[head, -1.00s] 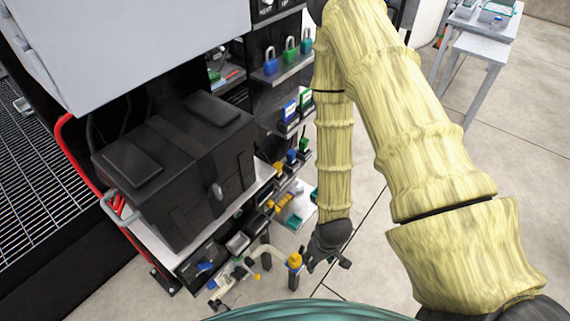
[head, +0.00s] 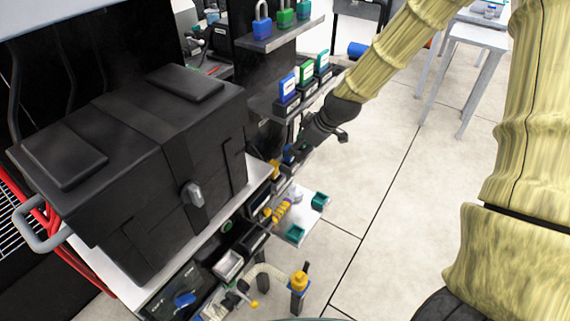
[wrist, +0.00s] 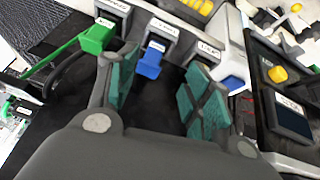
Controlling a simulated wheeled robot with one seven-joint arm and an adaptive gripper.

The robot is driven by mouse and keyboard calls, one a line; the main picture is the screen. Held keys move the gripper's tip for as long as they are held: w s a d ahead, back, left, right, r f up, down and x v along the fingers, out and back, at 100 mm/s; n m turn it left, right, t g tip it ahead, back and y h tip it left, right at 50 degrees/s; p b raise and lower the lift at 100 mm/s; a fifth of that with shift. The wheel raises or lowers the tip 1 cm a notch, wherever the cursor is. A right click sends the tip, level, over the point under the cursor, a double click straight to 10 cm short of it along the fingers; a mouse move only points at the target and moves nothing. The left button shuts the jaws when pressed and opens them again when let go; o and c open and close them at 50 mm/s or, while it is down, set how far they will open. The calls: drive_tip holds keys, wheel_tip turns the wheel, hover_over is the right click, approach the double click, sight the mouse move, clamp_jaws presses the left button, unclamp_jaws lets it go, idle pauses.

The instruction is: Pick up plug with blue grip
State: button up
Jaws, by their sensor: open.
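The plug with blue grip (wrist: 150,63) sits at a labelled black holder in the wrist view, just beyond and between my two fingers. In the head view a small blue part (head: 289,155) shows beside my gripper (head: 302,148), mostly hidden by it. My gripper (wrist: 160,88) is open, with teal pads on both fingers and nothing held between them. A green-grip plug (wrist: 97,38) is at the holder to the left. Whether the fingers touch the blue grip I cannot tell.
A labelled holder with a white part (wrist: 232,80) is close on the right. Yellow knobs (wrist: 277,74) stand further right. In the head view a shelf with blue and green boxes (head: 305,75) is just above my gripper, and a black case (head: 140,165) is to the left.

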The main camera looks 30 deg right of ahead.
drive_tip(key=w+r, duration=0.1)
drive_tip(key=w, duration=0.1)
drive_tip(key=b, duration=0.2)
hover_over(292, 162)
drive_tip(key=shift+n, duration=0.3)
wheel_tip(292, 162, down, 6)
drive_tip(key=shift+s+r, duration=0.1)
drive_tip(key=shift+r, duration=0.1)
drive_tip(key=shift+w+a+f, duration=0.15)
drive_tip(key=shift+w+f, duration=0.15)
drive_tip(key=shift+f, duration=0.15)
clamp_jaws()
